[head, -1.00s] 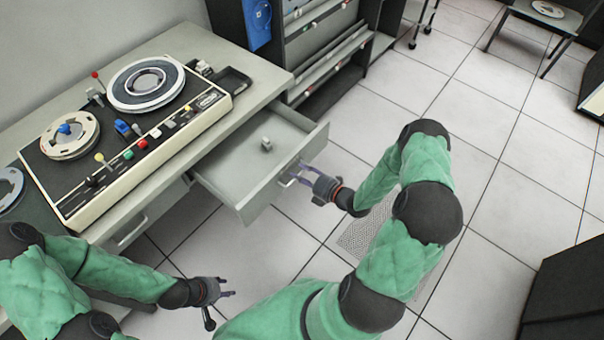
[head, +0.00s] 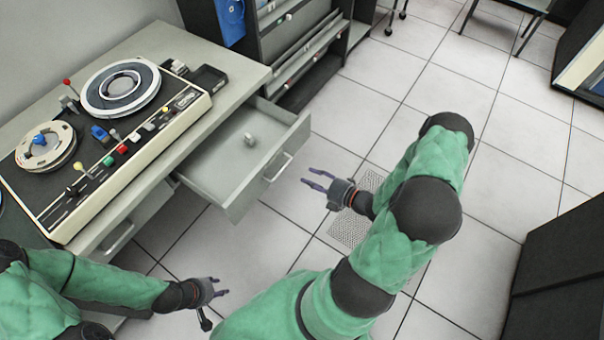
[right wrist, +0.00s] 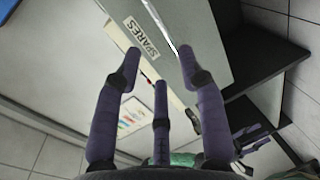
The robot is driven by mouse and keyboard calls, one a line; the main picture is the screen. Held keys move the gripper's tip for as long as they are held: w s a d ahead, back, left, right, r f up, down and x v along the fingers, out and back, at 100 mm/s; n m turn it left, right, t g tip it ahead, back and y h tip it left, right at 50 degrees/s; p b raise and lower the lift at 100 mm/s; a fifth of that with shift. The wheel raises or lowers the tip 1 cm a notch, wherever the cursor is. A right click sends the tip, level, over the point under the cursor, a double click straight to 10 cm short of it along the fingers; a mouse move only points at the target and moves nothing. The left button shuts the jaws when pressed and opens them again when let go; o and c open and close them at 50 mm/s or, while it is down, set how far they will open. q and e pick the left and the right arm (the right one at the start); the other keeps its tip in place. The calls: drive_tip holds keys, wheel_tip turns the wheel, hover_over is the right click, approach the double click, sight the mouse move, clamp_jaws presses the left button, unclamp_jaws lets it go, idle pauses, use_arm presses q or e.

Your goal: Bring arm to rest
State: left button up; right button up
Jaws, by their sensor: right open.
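My right gripper (head: 318,181) is open and empty in the head view, to the right of the open drawer (head: 223,195) and apart from its handle (head: 279,167). In the right wrist view its purple fingers (right wrist: 160,70) are spread, with the drawer front marked "SPARES" (right wrist: 142,37) and the handle beyond them. My left gripper (head: 222,288) is low in the head view, in front of the desk, with its fingers apart and nothing between them.
The drawer is pulled out from the desk and holds a small grey object (head: 250,140). A tape machine (head: 130,160) stands on the desk (head: 235,72). A dark shelf unit (head: 300,50) stands behind. Tiled floor (head: 400,90) is clear at the right; a dark cabinet (head: 560,260) stands at the far right.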

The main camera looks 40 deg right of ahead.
drive_tip(key=shift+s+d+r, duration=0.15)
drive_tip(key=shift+s+d, duration=0.05)
drive_tip(key=shift+s, duration=0.4)
drive_tip(key=w+a+f+m+g, duration=0.2)
drive_tip(key=a+f+m+g, duration=0.15)
drive_tip(key=a+m, duration=0.25)
drive_tip(key=w+a+f+m+g, duration=0.3)
drive_tip(key=a+f+m, duration=0.2)
drive_tip(key=a+m, duration=0.15)
drive_tip(key=s+a+f+m+g+h, duration=0.1)
drive_tip(key=s+a+f+m+g, duration=0.2)
drive_tip(key=s+a+m+g, duration=0.4)
drive_tip(key=s+a+m, duration=0.5)
drive_tip(key=shift+s+g, duration=0.35)
